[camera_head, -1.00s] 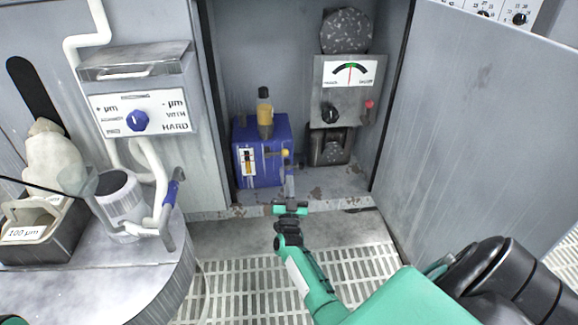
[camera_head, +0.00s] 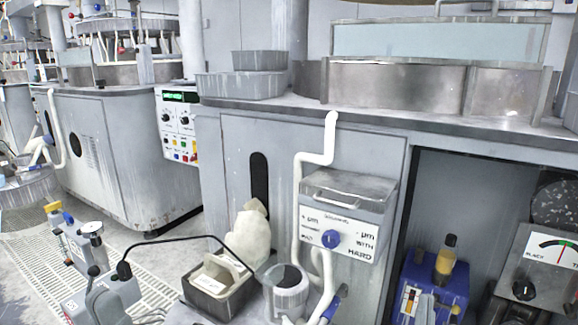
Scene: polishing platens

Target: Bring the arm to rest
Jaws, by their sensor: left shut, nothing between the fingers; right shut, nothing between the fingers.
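Neither of my grippers shows in the head view, and none of my arm links can be made out. The open cabinet (camera_head: 413,235) at the lower right holds a blue unit (camera_head: 405,272) with an amber-topped bottle and a gauge box (camera_head: 535,262) with a dial and black knob. The lower part of this cabinet is cut off by the frame.
Grated floor (camera_head: 150,265) lies between the machines.

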